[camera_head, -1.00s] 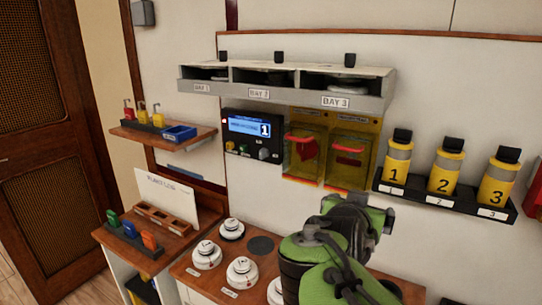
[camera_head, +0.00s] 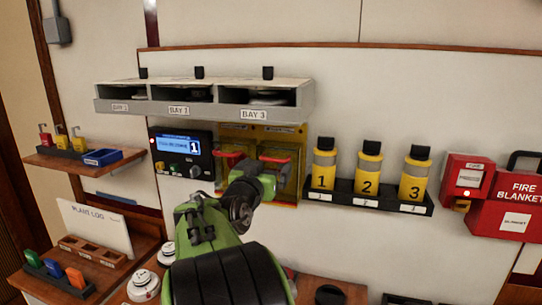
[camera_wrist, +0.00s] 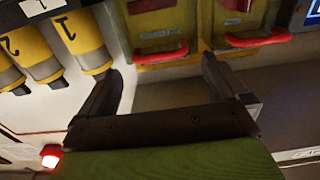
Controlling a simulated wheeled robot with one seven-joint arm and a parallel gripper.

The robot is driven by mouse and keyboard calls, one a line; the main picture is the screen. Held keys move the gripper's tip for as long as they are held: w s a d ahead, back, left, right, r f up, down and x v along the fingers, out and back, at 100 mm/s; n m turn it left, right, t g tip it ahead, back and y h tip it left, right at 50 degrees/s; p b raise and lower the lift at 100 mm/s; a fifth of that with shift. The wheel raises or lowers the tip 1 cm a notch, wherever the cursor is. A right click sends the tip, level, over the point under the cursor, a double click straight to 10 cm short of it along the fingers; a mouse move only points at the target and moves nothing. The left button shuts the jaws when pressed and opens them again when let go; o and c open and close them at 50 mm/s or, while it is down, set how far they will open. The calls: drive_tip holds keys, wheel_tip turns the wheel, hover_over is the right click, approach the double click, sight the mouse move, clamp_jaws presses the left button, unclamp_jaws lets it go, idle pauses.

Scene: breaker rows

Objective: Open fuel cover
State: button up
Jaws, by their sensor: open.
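Two yellow see-through covers with red handles hang side by side on the wall panel; their labels are too small to read, so I cannot tell which is the fuel cover. The right cover (camera_head: 290,185) is partly hidden by my arm; it shows upside down in the wrist view (camera_wrist: 155,22), with its red handle (camera_wrist: 160,53). The left cover (camera_head: 231,150) also has a red handle (camera_wrist: 258,40). Both look shut. My gripper (camera_wrist: 161,70) is open and empty, its fingertips spread to either side of the right cover's handle, apparently short of it.
A rack of numbered yellow bottles (camera_head: 367,180) stands close right of the covers, and a display unit (camera_head: 181,153) close left. A bay shelf (camera_head: 203,100) juts out above. A red fire blanket box (camera_head: 510,205) is at far right.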

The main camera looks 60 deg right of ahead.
sight(273, 161)
drive_tip(key=d, duration=0.4)
drive_tip(key=d+p, duration=0.1)
drive_tip(key=d, duration=0.1)
drive_tip(key=shift+w, duration=0.4)
drive_tip(key=shift+a, duration=0.1)
drive_tip(key=c, duration=1.3)
drive_tip(key=shift+f+b, duration=0.15)
drive_tip(key=shift+b, duration=0.15)
